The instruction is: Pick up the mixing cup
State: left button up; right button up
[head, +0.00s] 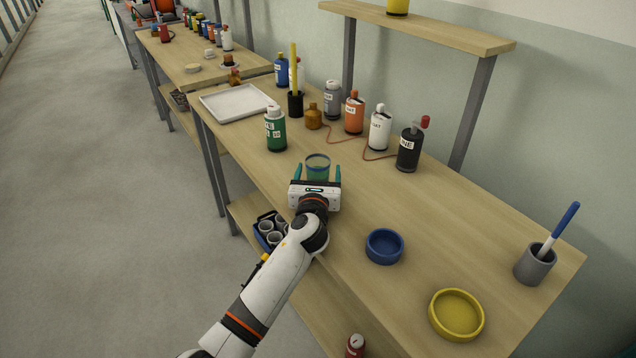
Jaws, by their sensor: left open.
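The mixing cup looks to be the small clear cup (318,161) with a greenish tint, standing on the wooden bench (350,215). My left gripper (318,171) is open, with one teal finger on each side of the cup's near part. The gripper body hides the cup's lower part. I cannot tell whether the fingers touch it. My right gripper is not in view.
Behind the cup stand a green bottle (275,130), a small amber bottle (313,117), and orange (354,112), white (379,129) and black (409,149) bottles. A blue dish (384,247) and a yellow dish (456,315) lie nearer. A white tray (233,102) lies farther left.

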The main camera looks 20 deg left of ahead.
pick_arm(q)
jog(key=shift+w+a, duration=0.1)
jog(key=shift+w, duration=0.4)
